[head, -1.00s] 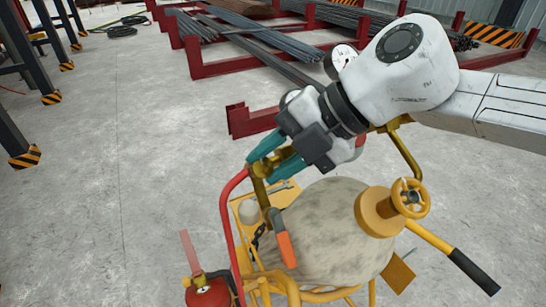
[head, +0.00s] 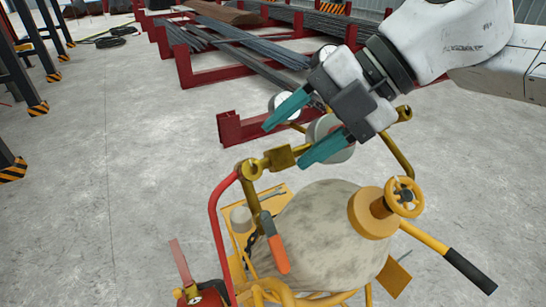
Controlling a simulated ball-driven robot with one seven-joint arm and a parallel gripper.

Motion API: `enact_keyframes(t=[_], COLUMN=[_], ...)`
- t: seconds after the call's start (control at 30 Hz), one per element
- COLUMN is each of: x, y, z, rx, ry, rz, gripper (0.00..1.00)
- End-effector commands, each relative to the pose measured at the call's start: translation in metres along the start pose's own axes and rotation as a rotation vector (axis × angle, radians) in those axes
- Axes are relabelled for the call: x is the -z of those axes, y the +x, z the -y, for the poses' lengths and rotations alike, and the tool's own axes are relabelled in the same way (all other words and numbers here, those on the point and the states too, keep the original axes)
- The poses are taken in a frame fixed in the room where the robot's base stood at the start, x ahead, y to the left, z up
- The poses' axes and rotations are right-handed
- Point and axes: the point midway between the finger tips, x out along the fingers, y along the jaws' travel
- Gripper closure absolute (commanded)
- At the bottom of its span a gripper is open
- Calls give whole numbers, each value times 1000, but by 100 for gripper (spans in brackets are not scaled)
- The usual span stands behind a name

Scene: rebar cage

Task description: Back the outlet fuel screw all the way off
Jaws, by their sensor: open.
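My gripper (head: 285,144) has two teal fingers, spread apart with nothing between them. It is above and right of the brass outlet fitting (head: 252,170) at the top of the red hose. A brass block (head: 280,157) sits on the bar just right of that fitting, below the fingertips. I cannot make out which brass part is the outlet fuel screw. Two round gauges (head: 284,104) and (head: 327,136) show behind the gripper, the nearer one partly hidden by it.
A grey-beige tank (head: 322,228) with a yellow handwheel (head: 404,196) stands on a yellow cart with a black-gripped handle (head: 470,270). A red hose (head: 213,215) and an orange-handled tool (head: 277,252) are at its left. Red rebar racks (head: 245,127) stand behind.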

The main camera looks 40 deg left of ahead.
Motion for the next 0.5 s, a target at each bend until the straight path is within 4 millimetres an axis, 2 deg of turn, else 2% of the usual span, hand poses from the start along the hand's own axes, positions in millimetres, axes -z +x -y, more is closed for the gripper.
enact_keyframes(t=[0.2, 0.5], x=[-1, 0], y=[-31, -41], z=[1, 0], rx=[1, 0], ry=[0, -1], rz=[2, -1], gripper=[41, 41])
